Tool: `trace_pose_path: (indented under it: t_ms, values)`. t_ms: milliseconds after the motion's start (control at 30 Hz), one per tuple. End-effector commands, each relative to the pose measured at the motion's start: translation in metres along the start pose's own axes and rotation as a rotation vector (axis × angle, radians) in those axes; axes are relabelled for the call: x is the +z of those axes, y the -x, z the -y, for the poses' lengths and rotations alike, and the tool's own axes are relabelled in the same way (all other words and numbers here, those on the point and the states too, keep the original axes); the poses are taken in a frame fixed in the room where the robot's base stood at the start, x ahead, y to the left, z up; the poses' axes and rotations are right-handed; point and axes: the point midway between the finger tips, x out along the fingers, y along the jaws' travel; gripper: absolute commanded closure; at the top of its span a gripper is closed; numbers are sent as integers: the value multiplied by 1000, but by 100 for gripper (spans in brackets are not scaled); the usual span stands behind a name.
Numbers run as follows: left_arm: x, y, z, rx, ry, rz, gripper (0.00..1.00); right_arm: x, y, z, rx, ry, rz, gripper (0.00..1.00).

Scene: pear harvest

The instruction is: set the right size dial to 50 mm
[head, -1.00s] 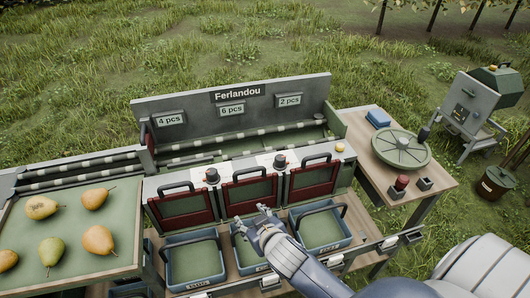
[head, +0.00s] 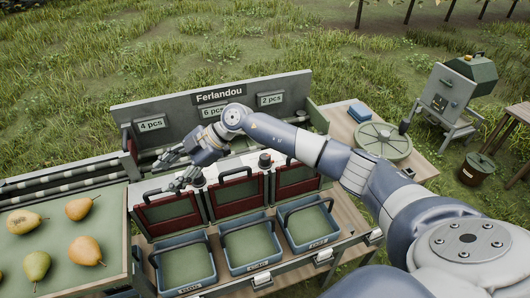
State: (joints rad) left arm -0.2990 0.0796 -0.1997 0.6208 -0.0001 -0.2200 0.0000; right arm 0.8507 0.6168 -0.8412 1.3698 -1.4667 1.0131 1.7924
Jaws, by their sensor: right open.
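The right size dial (head: 265,160) is a small dark knob with a red base on the pale strip of the sorting machine, between the middle and right red-framed flaps. Its setting is too small to read. The left dial (head: 197,178) stands between the left and middle flaps. My right gripper (head: 168,171) is open and empty, with its fingers pointing left, above the strip just left of the left dial. My right forearm crosses above and behind the right dial. My left gripper is not in view.
Three blue crates (head: 227,271) stand below the flaps. Several pears (head: 86,250) lie on the green tray (head: 58,271) at left. A side table (head: 422,170) at right holds a round green lid (head: 382,141) and a blue box (head: 360,113). A sign board (head: 180,98) rises behind.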

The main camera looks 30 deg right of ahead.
Motion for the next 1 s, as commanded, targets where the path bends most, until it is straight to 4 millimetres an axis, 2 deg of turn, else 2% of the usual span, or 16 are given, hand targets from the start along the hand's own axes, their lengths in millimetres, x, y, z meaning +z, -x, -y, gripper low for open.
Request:
trace_pose_path:
  t_ms: [33, 100, 167, 200, 300, 400, 467, 533, 633, 1000]
  values:
    - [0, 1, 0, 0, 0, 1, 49, 25, 23, -9, -40, -31, 120, 49]
    - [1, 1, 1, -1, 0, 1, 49, 62, 58, -13, -96, -106, 296, 49]
    - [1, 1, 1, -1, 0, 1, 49, 89, 94, -16, -124, -184, 446, 49]
    - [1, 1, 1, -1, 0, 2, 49, 105, 119, -19, -133, -240, 540, 49]
    - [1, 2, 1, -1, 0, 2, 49, 133, 178, -21, -135, -374, 737, 49]
    - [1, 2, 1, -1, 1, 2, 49, 147, 221, -20, -122, -481, 871, 49]
    - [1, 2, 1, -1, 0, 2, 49, 152, 238, -18, -116, -523, 919, 49]
    - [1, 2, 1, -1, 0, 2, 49, 154, 247, -17, -113, -551, 950, 49]
    - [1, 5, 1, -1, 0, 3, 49, 160, 248, -14, -113, -564, 964, 49]
    - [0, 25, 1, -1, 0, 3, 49, 207, 208, 8, -116, -561, 959, 49]
